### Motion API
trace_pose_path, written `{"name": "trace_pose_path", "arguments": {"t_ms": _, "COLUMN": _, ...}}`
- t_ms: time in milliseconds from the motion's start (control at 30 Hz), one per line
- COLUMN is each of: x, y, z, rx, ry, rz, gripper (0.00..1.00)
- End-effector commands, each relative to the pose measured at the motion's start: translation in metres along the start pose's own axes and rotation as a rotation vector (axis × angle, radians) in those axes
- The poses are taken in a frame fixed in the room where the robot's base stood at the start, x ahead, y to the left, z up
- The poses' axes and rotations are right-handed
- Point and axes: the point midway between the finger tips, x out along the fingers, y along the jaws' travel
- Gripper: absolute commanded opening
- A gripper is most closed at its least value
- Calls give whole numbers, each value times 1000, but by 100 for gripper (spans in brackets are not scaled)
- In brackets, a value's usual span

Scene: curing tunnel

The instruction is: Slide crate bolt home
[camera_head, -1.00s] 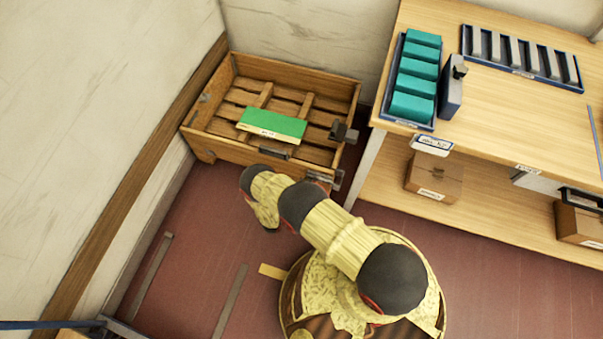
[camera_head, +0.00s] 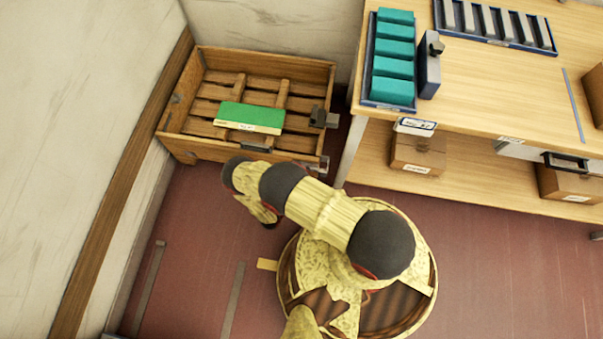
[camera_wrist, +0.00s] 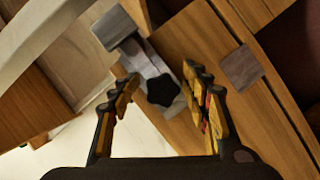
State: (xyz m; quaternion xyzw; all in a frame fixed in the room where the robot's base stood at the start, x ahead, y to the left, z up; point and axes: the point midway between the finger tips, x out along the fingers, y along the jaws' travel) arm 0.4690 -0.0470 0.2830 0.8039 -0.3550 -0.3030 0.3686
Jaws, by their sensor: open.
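The wooden crate (camera_head: 180,148) sits on the floor in the corner by the wall. Metal bolt hardware (camera_head: 316,164) shows at its front right corner, partly hidden by my arm. In the wrist view, a dark star-shaped knob (camera_wrist: 163,91) sits on a grey metal strip (camera_wrist: 147,62) against the wood. My gripper (camera_wrist: 162,74) is open, its fingers on either side of the knob in the picture. I cannot tell whether they touch it.
A green-topped box (camera_head: 250,117) lies in the crate. A dark bracket (camera_head: 322,118) is on the crate's right rim. A workbench (camera_head: 480,85) stands to the right, with a tray of teal blocks (camera_head: 393,48). Red floor is open in front.

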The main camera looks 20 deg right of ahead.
Motion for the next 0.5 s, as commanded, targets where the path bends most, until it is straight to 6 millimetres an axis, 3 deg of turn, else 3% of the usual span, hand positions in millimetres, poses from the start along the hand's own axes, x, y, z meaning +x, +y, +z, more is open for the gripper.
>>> {"name": "trace_pose_path", "arguments": {"t_ms": 267, "x": -6, "y": 0, "z": -1, "rx": -3, "ry": 3, "rz": -1, "gripper": 47}}
{"name": "trace_pose_path", "arguments": {"t_ms": 500, "x": -40, "y": -1, "z": -1, "rx": -3, "ry": 5, "rz": -3, "gripper": 47}}
